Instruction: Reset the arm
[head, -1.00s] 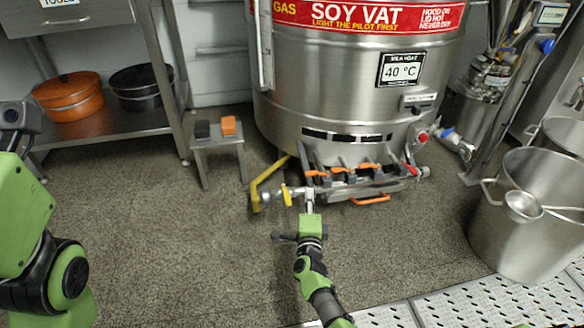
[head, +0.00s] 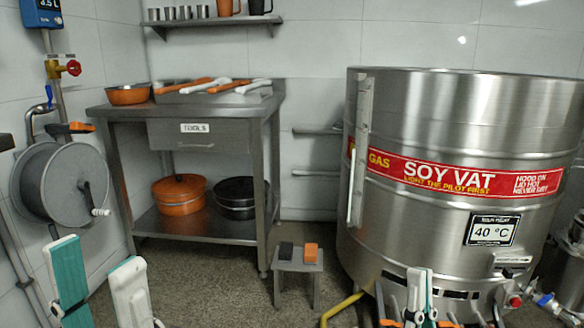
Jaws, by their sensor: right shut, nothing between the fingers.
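My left gripper (head: 98,270) is at the lower left of the head view, in front of the hose reel. Its two pale fingers with teal pads point up and stand apart, with nothing seen between them. My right gripper (head: 419,285) is at the bottom right, its fingers pointing up and close together, shut and empty. It appears in front of the lower wall of the steel soy vat (head: 440,130); I cannot tell how far from it. Both arms below the grippers are mostly cut off by the frame.
A steel table (head: 265,108) with a tools drawer (head: 180,140) stands left of the vat; orange and black pots (head: 180,200) sit on its shelf. A small stool (head: 298,266) holds a black and an orange block. A hose reel (head: 60,185) hangs at left. A yellow pipe (head: 340,309) runs by the vat.

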